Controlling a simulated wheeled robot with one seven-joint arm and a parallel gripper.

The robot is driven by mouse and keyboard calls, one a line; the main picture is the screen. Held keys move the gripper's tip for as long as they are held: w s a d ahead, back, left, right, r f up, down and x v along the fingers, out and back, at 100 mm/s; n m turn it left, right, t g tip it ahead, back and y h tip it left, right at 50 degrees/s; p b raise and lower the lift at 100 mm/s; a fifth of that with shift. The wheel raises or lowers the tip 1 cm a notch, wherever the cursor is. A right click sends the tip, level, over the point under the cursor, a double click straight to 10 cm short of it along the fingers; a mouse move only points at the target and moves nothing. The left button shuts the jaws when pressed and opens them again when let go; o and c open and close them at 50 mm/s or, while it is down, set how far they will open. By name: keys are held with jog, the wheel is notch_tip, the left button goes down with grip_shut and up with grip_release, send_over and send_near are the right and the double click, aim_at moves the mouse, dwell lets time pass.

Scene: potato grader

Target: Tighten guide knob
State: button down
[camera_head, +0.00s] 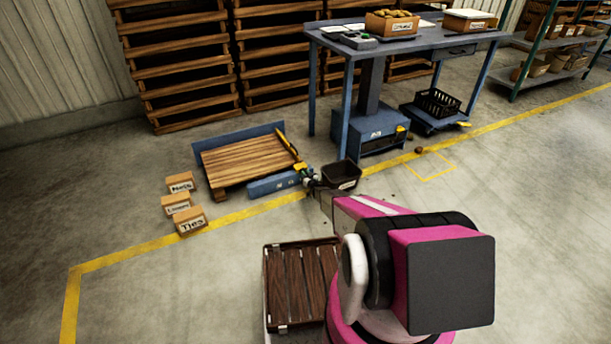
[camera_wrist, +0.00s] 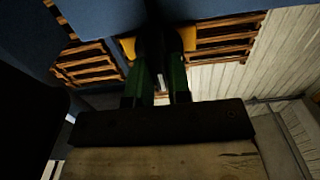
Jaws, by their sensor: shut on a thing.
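In the wrist view, the two dark green fingers of my gripper (camera_wrist: 159,66) reach up and close around a dark knob (camera_wrist: 155,42). Yellow parts show on both sides of the knob, with blue surfaces around it. The knob's shape and its seating are too dark to tell. The knob cannot be made out there.
A pallet (camera_head: 245,163) lies left of my gripper, with a blue beam (camera_head: 273,184) in front. Labelled boxes (camera_head: 190,220) stand further left. A blue table (camera_head: 418,40) stands behind. Open floor lies to the right.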

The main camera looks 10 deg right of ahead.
jog(key=shift+w+d+f+m, duration=0.1)
jog(key=shift+m, duration=2.85)
jog(key=shift+d+f+m, duration=0.1)
jog(key=shift+d+m, duration=0.05)
jog(key=shift+m, duration=2.85)
jog(key=shift+w+d+f+m, duration=0.1)
jog(key=shift+m, duration=2.85)
jog(key=c, duration=1.1)
grip_release()
jog(key=shift+o, duration=0.2)
jog(key=shift+s, duration=0.1)
